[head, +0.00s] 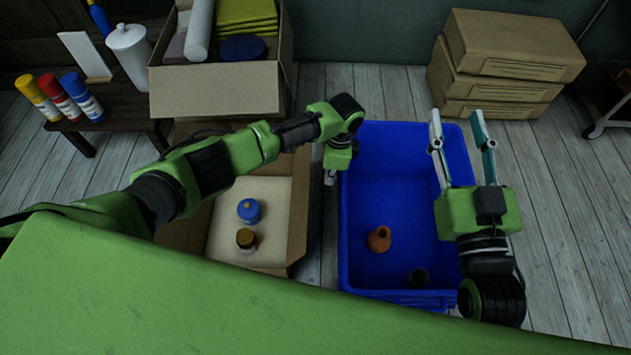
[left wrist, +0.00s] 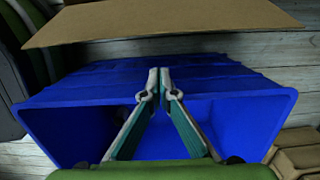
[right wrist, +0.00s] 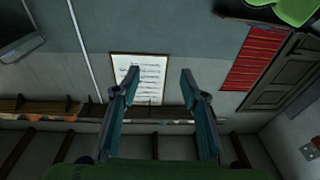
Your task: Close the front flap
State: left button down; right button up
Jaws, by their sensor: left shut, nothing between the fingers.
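An open cardboard box (head: 297,205) stands left of the blue bin, with a blue-capped jar (head: 249,211) and a brown-topped jar (head: 246,240) inside. A broad green surface hides part of its near side, so I cannot clearly make out the front flap. A cardboard edge or flap (left wrist: 160,24) crosses the top of the left wrist view. My left gripper (head: 331,178) points down between the box and the bin; in the left wrist view its fingertips (left wrist: 160,80) are together and empty, apart from the cardboard. My right gripper (head: 455,120) is open and empty over the bin's right side.
A fuller cardboard box (head: 215,92) stands behind the open box. Stacked closed boxes (head: 505,62) are at the back right. Bare floor (head: 575,220) lies to the right.

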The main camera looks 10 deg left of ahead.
pick_arm(q)
jog(key=shift+s+a+f+b, duration=0.2)
jog(key=shift+a+f+b, duration=0.3)
jog(key=shift+a, duration=0.5)
jog(key=shift+s+a+f+b, duration=0.25)
jog(key=shift+a+f, duration=0.35)
jog(key=shift+a, duration=0.35)
pick_arm(e)
jog(key=s+r+t+y, duration=0.1)
jog(key=s+r+t, duration=0.2)
jog(key=r, duration=0.5)
jog(key=shift+a+r+t+y, duration=0.15)
jog(key=shift+t+y, duration=0.15)
jog(key=shift+t, duration=0.5)
